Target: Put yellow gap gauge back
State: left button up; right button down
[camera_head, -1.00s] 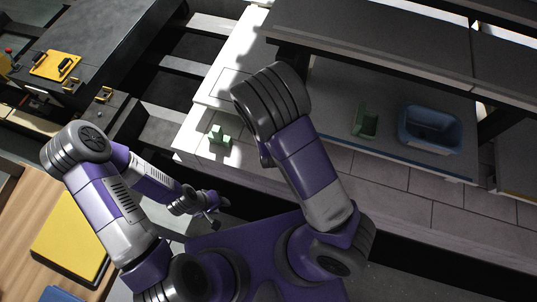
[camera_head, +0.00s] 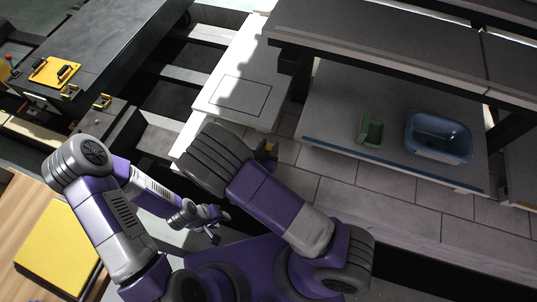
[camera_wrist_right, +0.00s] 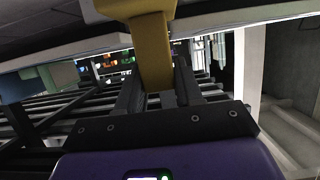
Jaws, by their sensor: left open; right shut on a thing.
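The yellow gap gauge (camera_wrist_right: 152,50) is between the fingers of my right gripper (camera_wrist_right: 158,88) in the right wrist view, with its wider block at the top of the picture. In the head view a small yellow part of the gauge (camera_head: 271,147) shows just right of my right arm's dark wrist, over the edge of the pale tiled floor; the arm hides most of that gripper. My left gripper (camera_head: 213,226) is open and empty, low in the middle of the head view, apart from the gauge.
A green holder (camera_head: 369,129) and a blue bin (camera_head: 438,157) stand on the low shelf at right, under a dark upper shelf (camera_head: 400,48). A white slab (camera_head: 235,92) lies left of it. A yellow plate (camera_head: 54,71) lies on the dark bench, upper left.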

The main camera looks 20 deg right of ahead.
jog(key=shift+f+b, duration=0.75)
jog(key=shift+f, duration=1)
jog(key=shift+f, duration=0.1)
jog(key=shift+f, duration=0.15)
jog(key=c, duration=0.7)
grip_release()
jog(key=shift+c, duration=0.2)
jog(key=shift+r, duration=0.2)
